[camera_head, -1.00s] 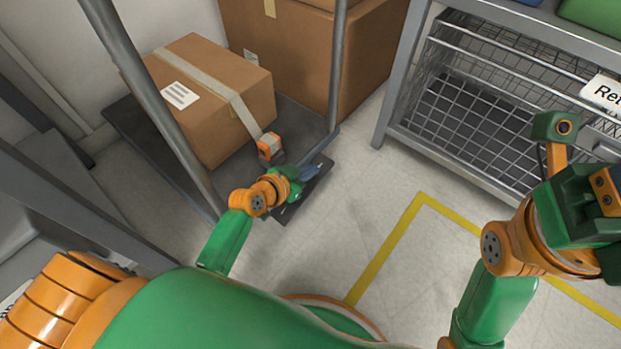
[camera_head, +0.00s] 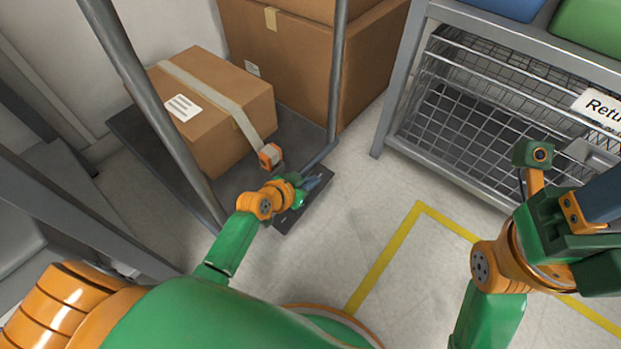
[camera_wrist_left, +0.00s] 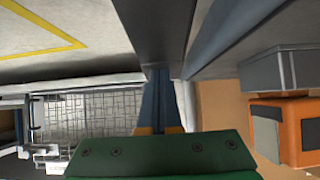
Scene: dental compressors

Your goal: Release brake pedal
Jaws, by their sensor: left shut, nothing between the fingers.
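An orange-and-grey block (camera_head: 270,155), which looks like the brake pedal unit, sits at the near side of the dark cart deck (camera_head: 297,213), in front of a carton. In the left wrist view the orange housing (camera_wrist_left: 300,133) is at the right, with a grey part (camera_wrist_left: 285,69) above it. My left gripper (camera_head: 314,182) is over the deck's front corner, just right of the block and apart from it. Its fingers (camera_wrist_left: 160,95) are shut and empty. My right gripper (camera_head: 603,207) is at the right edge, partly cut off; its fingertips are out of view.
A taped carton (camera_head: 215,105) lies on the deck; bigger cartons (camera_head: 300,50) stand behind. Grey cart posts (camera_head: 338,70) rise beside my left arm. A rack with a wire basket (camera_head: 470,115) stands at right. The floor with yellow tape (camera_head: 385,260) is clear.

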